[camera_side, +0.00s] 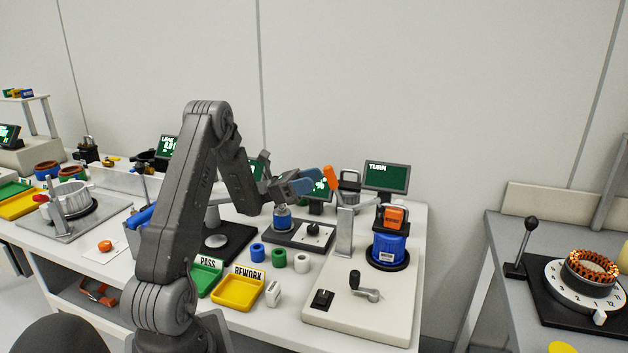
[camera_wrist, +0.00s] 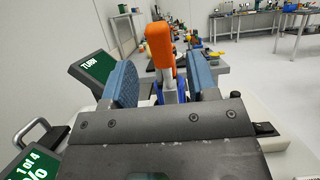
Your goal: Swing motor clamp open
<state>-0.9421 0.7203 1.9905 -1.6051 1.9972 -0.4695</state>
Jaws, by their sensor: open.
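The motor clamp's lever has an orange grip (camera_side: 333,180) and stands tilted above a grey upright post (camera_side: 344,236) on a pale base plate (camera_side: 335,327). The blue motor (camera_side: 388,249) with an orange part on top sits on a black ring to the right of the post. My gripper (camera_side: 322,180) is open beside the orange grip. In the wrist view the orange grip (camera_wrist: 160,46) shows between the two blue finger pads of my gripper (camera_wrist: 162,82), with space on both sides. I cannot tell whether the grip is touched; its lower shaft is partly hidden by my gripper.
A crank (camera_side: 364,286) and a black switch (camera_side: 322,299) are on the base plate's front. A screen reading TURN (camera_side: 387,177) stands behind. Yellow (camera_side: 238,290) and green (camera_side: 204,280) trays and small coloured rings lie to the left. The floor between the benches is clear.

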